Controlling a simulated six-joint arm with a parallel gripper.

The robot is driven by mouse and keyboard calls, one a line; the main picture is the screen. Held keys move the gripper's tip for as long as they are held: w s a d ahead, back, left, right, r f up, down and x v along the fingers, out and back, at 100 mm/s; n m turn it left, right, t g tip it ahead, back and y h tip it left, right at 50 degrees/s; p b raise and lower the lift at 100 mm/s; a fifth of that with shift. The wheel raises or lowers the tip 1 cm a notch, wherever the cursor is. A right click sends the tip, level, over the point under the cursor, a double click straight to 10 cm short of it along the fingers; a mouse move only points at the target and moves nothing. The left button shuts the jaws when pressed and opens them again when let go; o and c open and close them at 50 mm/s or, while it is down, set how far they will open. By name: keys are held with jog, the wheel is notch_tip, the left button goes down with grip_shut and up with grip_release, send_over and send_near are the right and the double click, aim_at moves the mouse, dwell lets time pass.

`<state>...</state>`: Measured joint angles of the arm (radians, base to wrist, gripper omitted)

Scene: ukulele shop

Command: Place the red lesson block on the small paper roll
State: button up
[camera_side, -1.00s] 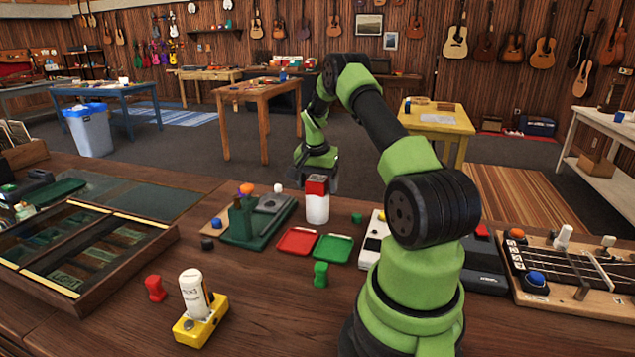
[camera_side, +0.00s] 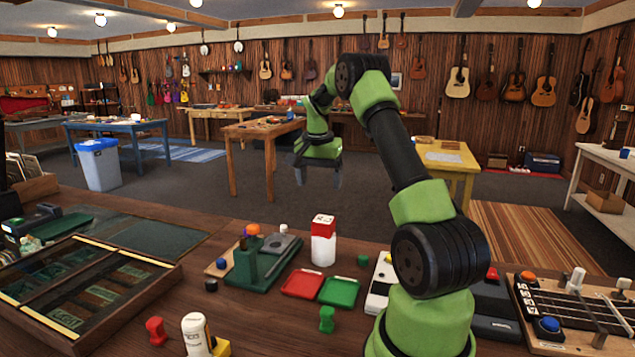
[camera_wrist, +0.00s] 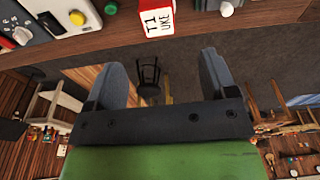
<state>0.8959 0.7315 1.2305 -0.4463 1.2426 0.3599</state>
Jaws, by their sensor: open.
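The red lesson block (camera_side: 323,225) rests on top of the small white paper roll (camera_side: 323,251), which stands upright on the bench behind the red and green trays. The block looks level and clear of my gripper. In the wrist view, the block (camera_wrist: 158,18) shows dark lettering at the top edge; the roll cannot be made out there. My gripper (camera_side: 318,180) is open and empty, raised above and apart from the block. Both fingers (camera_wrist: 165,72) show in the wrist view with nothing between them.
A red tray (camera_side: 301,284) and a green tray (camera_side: 339,292) lie in front of the roll. A dark green stand (camera_side: 262,265) is close at its left. A white pedal (camera_side: 381,284) is at the right. A partitioned case (camera_side: 150,297) fills the left.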

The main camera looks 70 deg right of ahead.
jog(key=w+a+r+n+t, duration=0.1)
jog(key=a+r+n, duration=0.1)
jog(key=a+r, duration=0.35)
jog(key=a+r+n+t, duration=0.2)
jog(key=a, duration=0.6)
jog(key=w+a+r+n+t, duration=0.1)
jog(key=a+r+n, duration=0.1)
jog(key=a+r, duration=0.3)
jog(key=s+a+f+n+t+y, duration=0.1)
jog(key=s+a+n+y, duration=0.1)
jog(key=s+a+n, duration=0.2)
jog(key=s+a+f+n+t+y, duration=0.1)
jog(key=s+a+n+t, duration=0.1)
jog(key=s+a, duration=0.6)
jog(key=a+n, duration=0.1)
jog(key=a, duration=0.4)
jog(key=shift+n+y, duration=0.4)
